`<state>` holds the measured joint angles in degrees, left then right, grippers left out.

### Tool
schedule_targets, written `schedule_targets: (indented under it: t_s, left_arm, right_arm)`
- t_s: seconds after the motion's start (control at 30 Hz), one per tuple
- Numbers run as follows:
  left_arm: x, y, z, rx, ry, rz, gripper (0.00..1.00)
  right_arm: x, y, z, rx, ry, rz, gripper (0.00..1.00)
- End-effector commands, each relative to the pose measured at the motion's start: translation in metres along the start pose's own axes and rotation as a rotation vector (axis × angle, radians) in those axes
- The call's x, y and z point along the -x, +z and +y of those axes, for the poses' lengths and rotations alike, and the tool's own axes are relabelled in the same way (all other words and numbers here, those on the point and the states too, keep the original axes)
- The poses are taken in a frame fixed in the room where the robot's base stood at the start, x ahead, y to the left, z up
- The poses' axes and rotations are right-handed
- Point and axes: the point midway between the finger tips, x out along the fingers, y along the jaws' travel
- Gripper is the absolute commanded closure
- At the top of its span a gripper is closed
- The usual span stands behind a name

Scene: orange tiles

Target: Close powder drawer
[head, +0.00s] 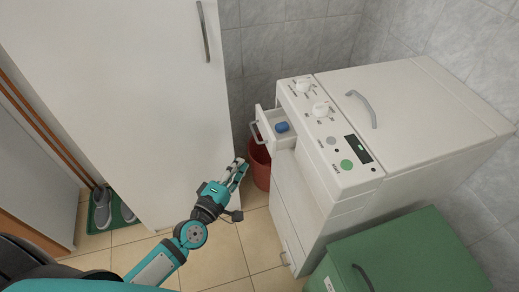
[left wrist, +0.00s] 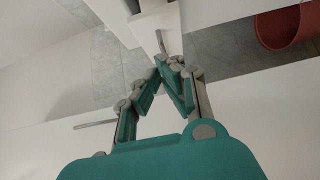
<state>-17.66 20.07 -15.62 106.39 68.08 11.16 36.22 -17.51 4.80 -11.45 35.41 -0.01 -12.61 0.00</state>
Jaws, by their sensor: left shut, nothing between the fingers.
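The powder drawer (head: 267,119) sticks out of the upper left side of the white washing machine (head: 310,165). It is open, with a blue object (head: 282,127) inside and a grey handle (head: 255,133) on its front. My left gripper (head: 241,164) is shut and empty, in front of and below the drawer handle in the picture, apart from it as far as I can tell. In the left wrist view, the closed fingertips (left wrist: 159,62) point toward a white part with a thin grey handle (left wrist: 160,41), likely the drawer. My right gripper is not in view.
A red bucket (head: 260,165) stands on the floor beside the machine. A tall white cabinet (head: 120,100) is at the left. Grey shoes (head: 102,208) lie on a green mat. Tiled floor (head: 215,255) is clear below my arm.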

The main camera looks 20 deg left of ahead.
Motion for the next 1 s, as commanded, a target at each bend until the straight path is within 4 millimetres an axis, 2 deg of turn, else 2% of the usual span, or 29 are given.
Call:
schedule_targets:
  t_s: [0.03, 0.2, 0.4, 1.0]
  left_arm:
    - [-0.013, 0.000, 0.003, -0.001, 0.003, 0.001, 1.00]
    - [-0.049, 0.000, 0.002, -0.001, 0.002, 0.000, 1.00]
    - [-0.069, 0.020, 0.001, -0.001, 0.000, 0.000, 1.00]
    - [-0.081, 0.034, 0.000, -0.001, 0.000, 0.000, 1.00]
  right_arm:
    - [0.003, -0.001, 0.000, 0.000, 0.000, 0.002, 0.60]
    - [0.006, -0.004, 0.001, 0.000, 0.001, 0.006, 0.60]
    - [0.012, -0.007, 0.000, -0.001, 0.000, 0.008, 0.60]
    - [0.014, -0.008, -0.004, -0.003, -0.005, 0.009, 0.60]
